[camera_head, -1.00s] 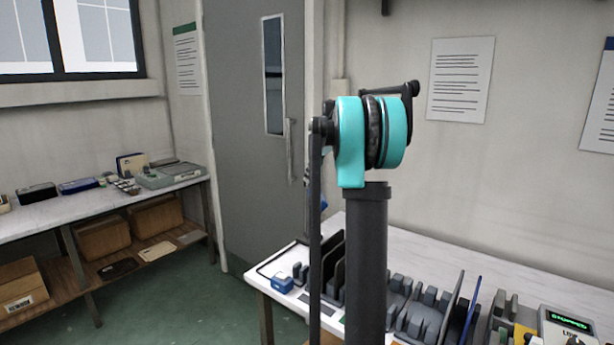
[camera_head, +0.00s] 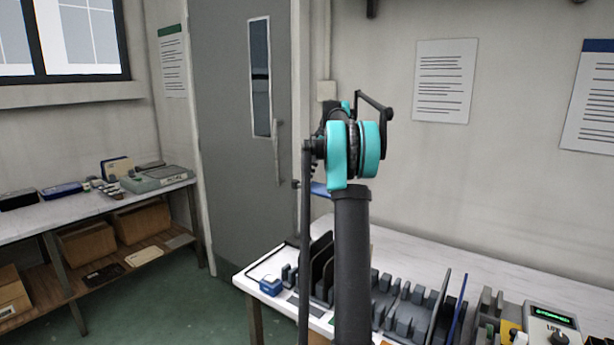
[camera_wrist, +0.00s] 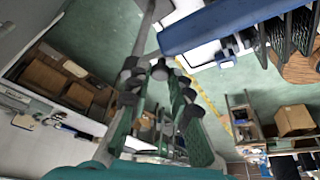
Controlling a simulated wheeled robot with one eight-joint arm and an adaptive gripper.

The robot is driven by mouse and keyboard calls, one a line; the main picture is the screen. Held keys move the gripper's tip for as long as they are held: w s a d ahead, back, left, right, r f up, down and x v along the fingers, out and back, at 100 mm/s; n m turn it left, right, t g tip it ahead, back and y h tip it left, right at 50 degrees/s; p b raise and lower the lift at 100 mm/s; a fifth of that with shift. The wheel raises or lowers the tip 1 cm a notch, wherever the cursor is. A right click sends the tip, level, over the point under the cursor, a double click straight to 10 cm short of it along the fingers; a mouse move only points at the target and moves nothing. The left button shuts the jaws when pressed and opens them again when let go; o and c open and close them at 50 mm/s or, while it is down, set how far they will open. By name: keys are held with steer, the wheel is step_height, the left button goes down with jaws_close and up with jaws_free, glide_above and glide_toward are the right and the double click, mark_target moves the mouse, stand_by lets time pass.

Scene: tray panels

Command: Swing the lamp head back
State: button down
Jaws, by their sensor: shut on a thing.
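The lamp is mostly hidden behind my arm in the head view; a small blue piece, which looks like part of the lamp head (camera_head: 320,188), shows just left of my teal joint. In the wrist view a long blue bar, seemingly the lamp head (camera_wrist: 230,22), crosses the upper right. A grey rod (camera_wrist: 147,25) runs down from the top edge toward my fingertips. My gripper (camera_wrist: 158,85) has green fingers closed in around a small dark grey knob (camera_wrist: 160,69), which looks like part of the lamp. My gripper is hidden in the head view.
A shelf bench (camera_head: 75,211) stands at left, beside a grey door (camera_head: 232,150). Green floor lies open between.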

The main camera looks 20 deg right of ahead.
steer(key=shift+d+n, duration=0.15)
steer(key=shift+n, duration=0.15)
steer(key=c, duration=1.4)
jaws_free()
steer(key=shift+w, duration=0.1)
steer(key=v, duration=1.2)
